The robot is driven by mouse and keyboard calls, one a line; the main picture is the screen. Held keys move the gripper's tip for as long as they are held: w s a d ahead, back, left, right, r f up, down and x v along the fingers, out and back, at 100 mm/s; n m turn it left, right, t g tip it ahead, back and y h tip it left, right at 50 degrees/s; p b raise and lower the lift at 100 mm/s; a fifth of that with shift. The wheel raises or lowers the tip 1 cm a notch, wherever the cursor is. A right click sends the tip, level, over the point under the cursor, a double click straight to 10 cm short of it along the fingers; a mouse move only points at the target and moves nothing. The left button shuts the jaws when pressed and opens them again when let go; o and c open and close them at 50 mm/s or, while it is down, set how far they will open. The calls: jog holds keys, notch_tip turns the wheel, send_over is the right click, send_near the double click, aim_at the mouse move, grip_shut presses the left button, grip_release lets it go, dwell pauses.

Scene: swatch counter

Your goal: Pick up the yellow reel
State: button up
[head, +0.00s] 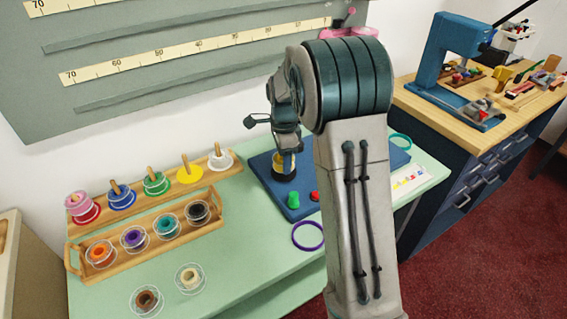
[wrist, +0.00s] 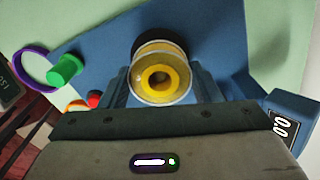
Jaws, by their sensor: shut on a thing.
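The yellow reel (wrist: 175,58), with clear flanges and a yellow core with a dark centre hole, sits between the two fingers of my gripper (wrist: 160,88) in the wrist view. My gripper is shut on it. In the head view the yellow reel (head: 284,162) shows small below my wrist, over the blue device (head: 264,172). A round black part (head: 285,175) of the device lies directly under the reel. I cannot tell whether the reel touches it.
A wooden peg rack (head: 146,190) holds several reels; its yellow disc (head: 189,171) has a bare peg. A handled wooden tray (head: 152,219) holds more reels. Brown (head: 147,299) and cream (head: 189,278) reels lie in front. Green (head: 293,200) and red (head: 314,196) knobs and a purple ring (head: 308,236) are near.

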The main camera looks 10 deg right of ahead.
notch_tip(320, 180, up, 2)
jog(key=shift+r, duration=0.15)
jog(key=s+d+r, duration=0.5)
jog(key=d+r, duration=0.1)
jog(key=d, duration=0.4)
jog(key=shift+s+d+r+b, duration=0.2)
jog(key=shift+s+r+b, duration=0.05)
jog(key=shift+s+b, duration=0.05)
